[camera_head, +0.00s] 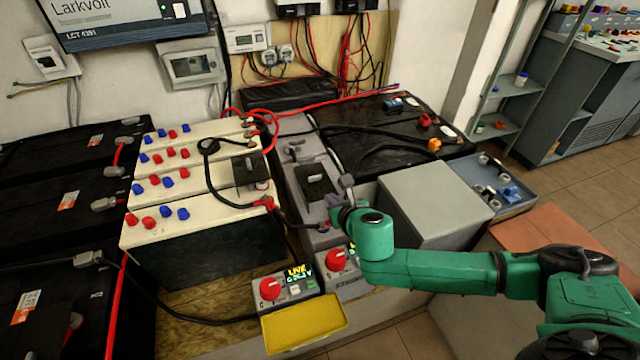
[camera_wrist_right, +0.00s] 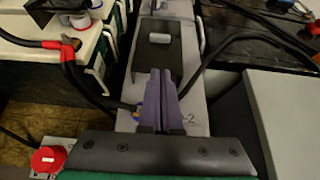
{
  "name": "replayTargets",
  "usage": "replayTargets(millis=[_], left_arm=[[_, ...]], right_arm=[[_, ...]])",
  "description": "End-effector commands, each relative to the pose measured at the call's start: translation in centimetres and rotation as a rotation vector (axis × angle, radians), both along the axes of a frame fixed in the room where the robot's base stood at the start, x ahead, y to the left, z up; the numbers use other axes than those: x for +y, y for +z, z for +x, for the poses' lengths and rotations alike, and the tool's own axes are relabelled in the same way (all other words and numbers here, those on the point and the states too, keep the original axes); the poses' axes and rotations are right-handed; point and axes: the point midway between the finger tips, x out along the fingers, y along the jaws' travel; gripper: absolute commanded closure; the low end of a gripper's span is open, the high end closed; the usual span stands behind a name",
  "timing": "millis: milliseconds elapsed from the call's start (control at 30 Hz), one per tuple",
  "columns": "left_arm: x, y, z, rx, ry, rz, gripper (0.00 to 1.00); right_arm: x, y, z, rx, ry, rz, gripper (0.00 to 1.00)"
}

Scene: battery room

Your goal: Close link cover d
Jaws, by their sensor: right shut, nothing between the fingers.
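A dark cover plate (camera_head: 316,180) with a small grey knob sits on the long grey unit between the battery banks. It also shows in the right wrist view (camera_wrist_right: 146,62), just beyond my fingertips. A similar dark cover (camera_head: 245,170) lies over the cream batteries. I can read no letter on either cover, so I cannot tell which is d. My right gripper (camera_head: 347,184) is shut and empty, at the near right side of the grey unit's cover. In the right wrist view its fingers (camera_wrist_right: 162,74) overlap the cover's near edge; contact is unclear. My left gripper is out of view.
A grey box (camera_head: 430,205) stands right of my right gripper. Red-knob meters (camera_head: 270,288) and a yellow tray (camera_head: 305,324) lie in front. Black cables (camera_head: 228,203) and a red cable (camera_head: 345,97) cross the batteries. A blue parts tray (camera_head: 515,205) is at right.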

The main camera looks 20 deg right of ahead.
Motion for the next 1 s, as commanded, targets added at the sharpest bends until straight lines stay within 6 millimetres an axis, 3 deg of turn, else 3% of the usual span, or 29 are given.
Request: replayTargets(millis=[267, 433, 1000], left_arm=[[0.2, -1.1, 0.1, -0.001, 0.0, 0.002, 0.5], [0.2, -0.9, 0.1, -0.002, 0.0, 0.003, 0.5], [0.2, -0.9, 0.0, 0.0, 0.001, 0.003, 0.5]], right_arm=[[0.5, -3.3, 5.4, -0.001, -0.001, 0.003, 1.0], [0.6, -3.0, 8.2, -0.001, -0.002, 0.004, 1.0], [0.6, -2.9, 9.6, 0.001, -0.003, 0.004, 1.0]])
